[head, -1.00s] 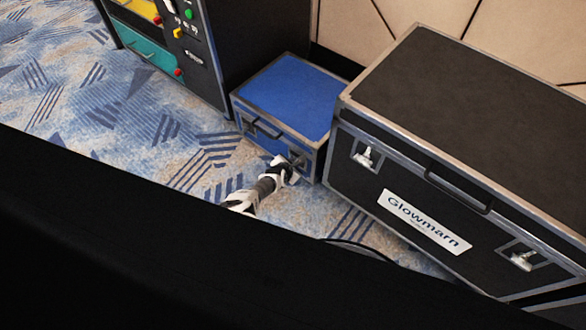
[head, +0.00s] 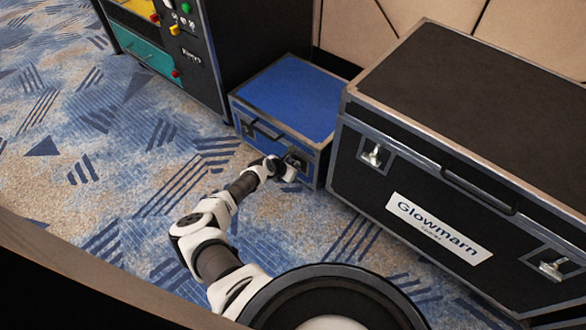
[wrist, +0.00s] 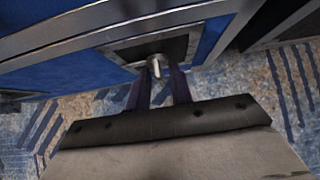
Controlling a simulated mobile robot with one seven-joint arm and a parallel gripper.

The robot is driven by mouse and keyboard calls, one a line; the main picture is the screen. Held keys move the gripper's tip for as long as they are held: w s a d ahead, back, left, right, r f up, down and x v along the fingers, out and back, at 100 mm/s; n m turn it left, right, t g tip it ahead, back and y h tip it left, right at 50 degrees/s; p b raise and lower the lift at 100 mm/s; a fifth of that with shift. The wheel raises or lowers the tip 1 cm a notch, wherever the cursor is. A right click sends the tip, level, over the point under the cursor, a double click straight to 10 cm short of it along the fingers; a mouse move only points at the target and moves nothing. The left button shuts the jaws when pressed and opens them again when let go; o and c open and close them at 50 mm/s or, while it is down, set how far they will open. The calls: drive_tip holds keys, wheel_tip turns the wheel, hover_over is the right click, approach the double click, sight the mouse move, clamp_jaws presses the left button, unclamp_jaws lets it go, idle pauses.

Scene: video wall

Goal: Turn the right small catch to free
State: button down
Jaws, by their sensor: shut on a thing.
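The small blue case (head: 290,97) with metal edges stands on the carpet in the head view. Its right small catch is mostly hidden there behind my gripper (head: 290,165), which is at the right of the case's front. In the wrist view the right small catch (wrist: 156,66) is a metal piece in a dark recessed plate. My gripper's two fingers (wrist: 160,85) reach up to it, one on each side, and are shut on it. The left small catch (head: 248,129) shows on the same front, left of the black handle (head: 266,131).
A large black case (head: 450,130) labelled Glowmarn stands close on the right, with its own latches. A dark cabinet (head: 200,60) with coloured knobs and drawers stands behind left. Patterned carpet (head: 120,150) is open in front and to the left.

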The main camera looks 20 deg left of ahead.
drive_tip(key=shift+r, duration=0.1)
drive_tip(key=c, duration=1.6)
unclamp_jaws()
drive_tip(key=p+v, duration=0.6)
drive_tip(key=v, duration=0.8)
drive_tip(key=shift+p, duration=0.3)
